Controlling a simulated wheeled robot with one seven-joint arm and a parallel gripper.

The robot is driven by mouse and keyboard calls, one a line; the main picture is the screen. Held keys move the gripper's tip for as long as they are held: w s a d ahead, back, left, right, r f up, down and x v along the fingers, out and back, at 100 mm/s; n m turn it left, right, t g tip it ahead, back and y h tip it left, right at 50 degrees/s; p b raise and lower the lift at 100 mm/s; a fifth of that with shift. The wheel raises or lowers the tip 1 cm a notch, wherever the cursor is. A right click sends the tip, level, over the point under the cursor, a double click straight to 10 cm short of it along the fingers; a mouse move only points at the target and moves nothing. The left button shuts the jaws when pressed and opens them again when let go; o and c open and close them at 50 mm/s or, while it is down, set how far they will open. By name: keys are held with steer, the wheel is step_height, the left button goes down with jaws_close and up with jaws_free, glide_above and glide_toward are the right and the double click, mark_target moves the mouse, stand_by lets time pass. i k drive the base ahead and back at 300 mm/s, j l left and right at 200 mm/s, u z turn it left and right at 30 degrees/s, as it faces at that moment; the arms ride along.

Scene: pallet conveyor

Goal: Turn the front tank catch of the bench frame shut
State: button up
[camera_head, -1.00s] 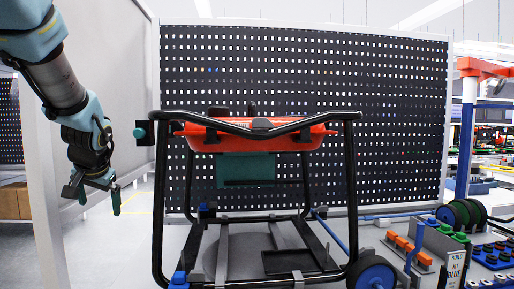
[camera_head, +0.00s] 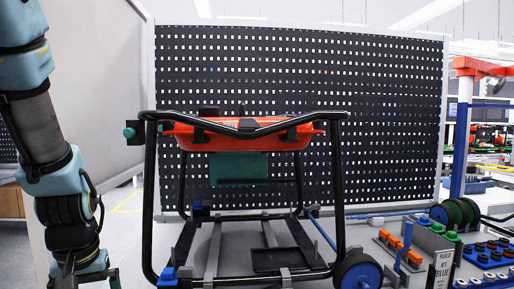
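The bench frame (camera_head: 148,215) is a black tube frame standing in the middle of the head view. A round teal knob on a black block (camera_head: 134,132) sticks out at the frame's upper left. I cannot tell which of these is the front tank catch or how it is turned. My gripper (camera_head: 88,283) is at the bottom left, apart from the frame and below the tank. Its fingertips are mostly cut off by the picture's edge.
A perforated dark panel (camera_head: 390,120) stands behind the frame. A wheel (camera_head: 358,273) is at the frame's lower right. A light grey panel (camera_head: 95,90) is behind my arm.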

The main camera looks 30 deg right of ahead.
mark_target(243, 122)
steer(key=z, duration=1.4)
